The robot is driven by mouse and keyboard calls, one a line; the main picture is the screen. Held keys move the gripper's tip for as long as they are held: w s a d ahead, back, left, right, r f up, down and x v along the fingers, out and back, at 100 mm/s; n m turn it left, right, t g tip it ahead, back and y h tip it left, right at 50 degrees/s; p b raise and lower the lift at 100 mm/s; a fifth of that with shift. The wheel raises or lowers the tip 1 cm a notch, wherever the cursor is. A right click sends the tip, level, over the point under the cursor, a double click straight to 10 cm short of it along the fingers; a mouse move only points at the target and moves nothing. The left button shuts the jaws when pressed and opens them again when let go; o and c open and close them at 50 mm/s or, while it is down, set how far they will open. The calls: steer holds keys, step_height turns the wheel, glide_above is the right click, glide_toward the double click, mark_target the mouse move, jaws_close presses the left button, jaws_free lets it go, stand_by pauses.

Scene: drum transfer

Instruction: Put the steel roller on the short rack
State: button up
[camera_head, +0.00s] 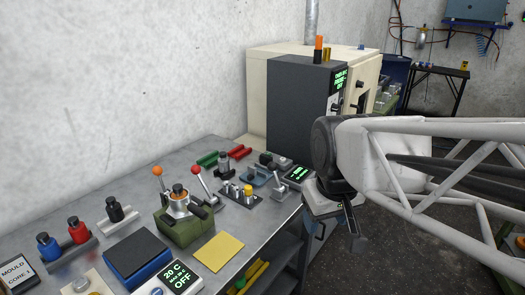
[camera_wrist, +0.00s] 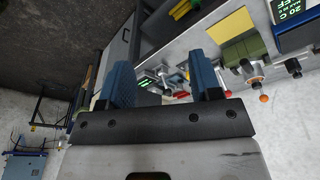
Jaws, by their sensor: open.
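My gripper (camera_head: 350,222) hangs off the right end of the bench in the head view, apart from the bench objects. In the wrist view its two blue fingers (camera_wrist: 163,82) stand wide apart with nothing held between them. I cannot single out the steel roller with certainty; a small grey metal piece sits on a blue-grey holder (camera_head: 257,180) towards the back of the bench. Red and green long pieces (camera_head: 222,161) lie near the wall behind it, and I cannot tell which piece is the short rack.
The grey bench (camera_head: 130,180) carries a green lever fixture (camera_head: 185,229), a yellow pad (camera_head: 218,252), a blue block (camera_head: 137,258) and blue, red and black drums at left. A dark cabinet (camera_head: 293,110) stands behind. Open floor lies to the right.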

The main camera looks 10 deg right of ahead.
steer(key=shift+m, duration=0.9)
steer(key=s+f, duration=0.2)
steer(key=s, duration=0.3)
steer(key=shift+s+d+f, duration=0.1)
steer(key=shift+d+f, duration=0.2)
steer(key=shift+f, duration=0.1)
